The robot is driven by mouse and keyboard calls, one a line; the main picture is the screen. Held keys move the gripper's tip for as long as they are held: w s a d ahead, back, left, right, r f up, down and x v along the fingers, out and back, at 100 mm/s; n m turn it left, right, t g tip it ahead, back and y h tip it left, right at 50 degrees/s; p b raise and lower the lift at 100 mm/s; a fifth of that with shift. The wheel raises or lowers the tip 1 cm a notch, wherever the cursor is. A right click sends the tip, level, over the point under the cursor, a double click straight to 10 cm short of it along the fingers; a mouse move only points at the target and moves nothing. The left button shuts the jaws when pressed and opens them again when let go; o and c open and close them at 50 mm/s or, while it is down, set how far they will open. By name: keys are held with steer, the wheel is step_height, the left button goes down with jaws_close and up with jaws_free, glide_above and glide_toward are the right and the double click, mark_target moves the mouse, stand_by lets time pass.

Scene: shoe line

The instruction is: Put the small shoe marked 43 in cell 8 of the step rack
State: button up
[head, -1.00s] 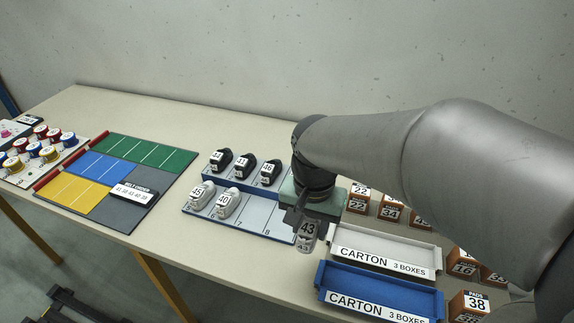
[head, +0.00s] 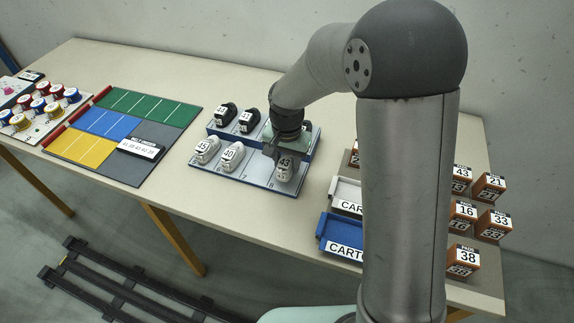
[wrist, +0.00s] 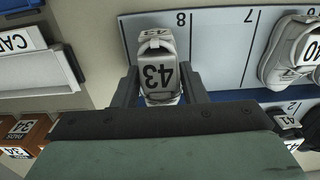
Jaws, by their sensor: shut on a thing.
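The small grey shoe marked 43 (head: 285,170) is held in my gripper (head: 282,154) at the right end of the step rack's (head: 257,172) lower front row. In the wrist view the shoe (wrist: 158,78) sits between the two dark fingers (wrist: 160,92), its 43 label facing the camera. It lies over cell 8 (wrist: 196,50), beside the printed 8 and inside the rack's end edge. I cannot tell whether its underside touches the cell floor. Cell 7 beside it is bare.
White shoes 45 (head: 206,150) and 40 (head: 232,156) stand in the front row. Dark shoes, including 44 (head: 225,115) and 41 (head: 249,121), stand on the rear step. The blue carton tray (head: 338,236) and orange boxes (head: 463,260) are to the right.

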mark_target(287, 158)
steer(key=shift+f, duration=1.25)
steer(key=shift+f, duration=0.2)
steer(key=o, duration=1)
steer(key=shift+s, duration=0.1)
steer(key=shift+c, duration=0.2)
steer(key=shift+r, duration=0.1)
step_height(287, 158, up, 12)
steer(key=shift+r, duration=0.15)
steer(key=s+d+n, duration=0.2)
steer(key=s+d, duration=0.4)
steer(key=s, duration=0.5)
steer(key=s+d+n, duration=0.2)
steer(key=s+d, duration=0.5)
steer(key=s, duration=0.4)
